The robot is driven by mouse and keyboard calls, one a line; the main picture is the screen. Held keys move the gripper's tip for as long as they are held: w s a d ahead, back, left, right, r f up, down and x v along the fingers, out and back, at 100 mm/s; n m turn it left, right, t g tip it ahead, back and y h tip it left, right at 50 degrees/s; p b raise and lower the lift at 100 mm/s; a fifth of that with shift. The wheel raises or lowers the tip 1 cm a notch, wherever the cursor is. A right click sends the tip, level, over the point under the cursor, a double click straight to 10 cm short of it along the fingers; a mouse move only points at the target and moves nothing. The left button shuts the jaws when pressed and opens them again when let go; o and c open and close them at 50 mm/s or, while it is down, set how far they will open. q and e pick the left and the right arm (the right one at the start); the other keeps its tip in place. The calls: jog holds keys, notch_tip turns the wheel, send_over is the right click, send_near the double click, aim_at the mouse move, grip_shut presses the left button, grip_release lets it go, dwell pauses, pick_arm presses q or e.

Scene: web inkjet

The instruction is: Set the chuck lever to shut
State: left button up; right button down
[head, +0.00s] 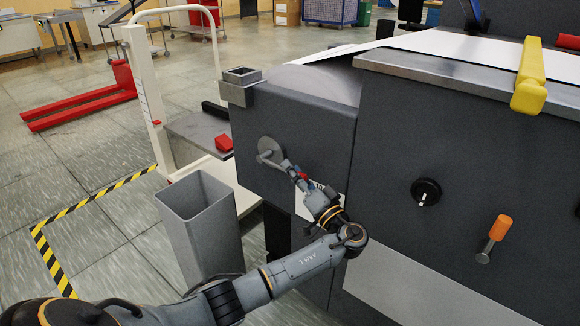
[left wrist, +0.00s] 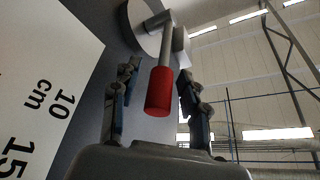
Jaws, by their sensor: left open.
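The chuck lever is a grey round hub (head: 268,148) with a short metal arm and a red grip, on the dark grey machine's left panel. In the head view the lever points down and right from its hub. My left gripper (head: 294,171) is at the lever's red end and hides part of it. In the left wrist view the red grip (left wrist: 158,92) lies between the two open fingers of my left gripper (left wrist: 156,80), with gaps visible at both sides. The hub (left wrist: 150,25) is beyond the fingertips. My right gripper is not in view.
A black knob (head: 426,192) and an orange-tipped handle (head: 499,229) stick out of the machine's right panel.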

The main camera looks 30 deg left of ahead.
pick_arm(q)
jog(key=shift+x, duration=1.25)
grip_shut()
